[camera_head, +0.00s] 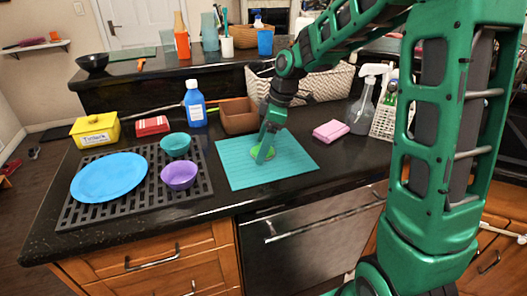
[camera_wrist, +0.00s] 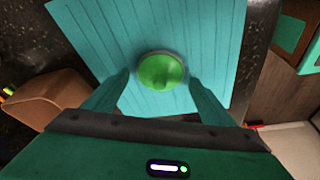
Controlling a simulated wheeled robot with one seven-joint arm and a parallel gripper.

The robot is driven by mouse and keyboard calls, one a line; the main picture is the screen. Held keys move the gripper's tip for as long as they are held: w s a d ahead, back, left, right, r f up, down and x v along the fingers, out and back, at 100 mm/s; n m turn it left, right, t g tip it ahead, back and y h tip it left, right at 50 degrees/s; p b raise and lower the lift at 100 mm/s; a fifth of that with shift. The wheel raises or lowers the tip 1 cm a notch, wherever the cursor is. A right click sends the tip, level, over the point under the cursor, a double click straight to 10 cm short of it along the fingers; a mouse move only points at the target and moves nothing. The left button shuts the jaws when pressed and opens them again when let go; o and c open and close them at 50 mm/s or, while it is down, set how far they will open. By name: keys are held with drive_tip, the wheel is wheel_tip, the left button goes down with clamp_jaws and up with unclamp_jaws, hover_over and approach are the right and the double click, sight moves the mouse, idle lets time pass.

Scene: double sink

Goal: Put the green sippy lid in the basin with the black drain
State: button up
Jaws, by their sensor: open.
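The green sippy lid (camera_wrist: 161,71) lies on the teal mat (camera_wrist: 200,30) on the counter. In the head view the lid (camera_head: 269,153) shows partly behind my gripper (camera_head: 265,150), which points down at the mat (camera_head: 300,160). In the wrist view my gripper (camera_wrist: 160,85) is open, with one finger on each side of the lid's lower part and gaps between fingers and lid. Whether the fingertips touch the mat I cannot tell. No basin and no black drain can be made out in either view.
A black drying rack (camera_head: 122,205) left of the mat holds a blue plate (camera_head: 108,177), a teal bowl (camera_head: 176,144) and a purple bowl (camera_head: 179,176). A brown box (camera_head: 238,120) stands behind the mat. A pink sponge (camera_head: 331,131) and spray bottle (camera_head: 363,110) are to the right.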

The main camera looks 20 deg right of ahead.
drive_tip(key=c, duration=1.2)
